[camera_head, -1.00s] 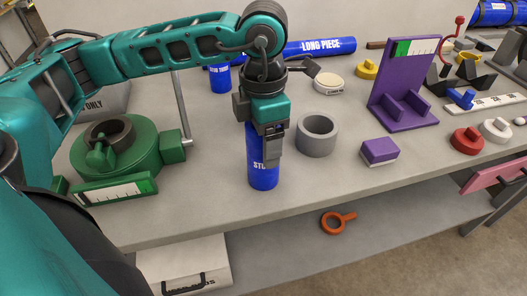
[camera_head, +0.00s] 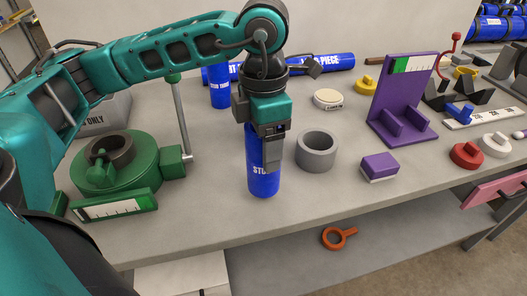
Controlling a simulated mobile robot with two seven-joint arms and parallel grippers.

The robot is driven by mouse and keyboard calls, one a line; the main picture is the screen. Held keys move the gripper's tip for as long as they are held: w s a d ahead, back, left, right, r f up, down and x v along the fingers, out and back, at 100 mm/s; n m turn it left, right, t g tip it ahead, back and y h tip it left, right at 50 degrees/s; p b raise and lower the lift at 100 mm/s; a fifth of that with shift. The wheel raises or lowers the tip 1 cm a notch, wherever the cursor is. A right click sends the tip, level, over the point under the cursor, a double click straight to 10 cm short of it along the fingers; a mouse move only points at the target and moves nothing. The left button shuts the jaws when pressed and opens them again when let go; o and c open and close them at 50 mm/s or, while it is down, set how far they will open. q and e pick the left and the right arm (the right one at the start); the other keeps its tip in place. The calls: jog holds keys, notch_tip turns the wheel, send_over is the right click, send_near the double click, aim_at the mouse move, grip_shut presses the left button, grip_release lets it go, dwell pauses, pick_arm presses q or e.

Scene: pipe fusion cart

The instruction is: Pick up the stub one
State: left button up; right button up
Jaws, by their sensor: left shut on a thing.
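The stub one is a blue upright cylinder (camera_head: 263,184) with white lettering, partly covered by my gripper. My left gripper (camera_head: 270,150) comes down on it from above and is shut on its upper part. The stub appears to stand on the grey table near its front edge; I cannot tell whether its base touches the table. A second blue stub (camera_head: 219,88) stands behind, to the left of my gripper. My right gripper is not in view.
A grey ring (camera_head: 316,150) stands just right of the held stub. A green clamp fixture (camera_head: 118,170) is at left. A purple block (camera_head: 379,166) and purple stand (camera_head: 400,105) are at right. The long blue piece (camera_head: 325,63) lies behind. An orange ring (camera_head: 336,238) lies on the lower shelf.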

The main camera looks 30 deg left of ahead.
pick_arm(q)
notch_tip(320, 180, up, 17)
jog(key=p, duration=0.2)
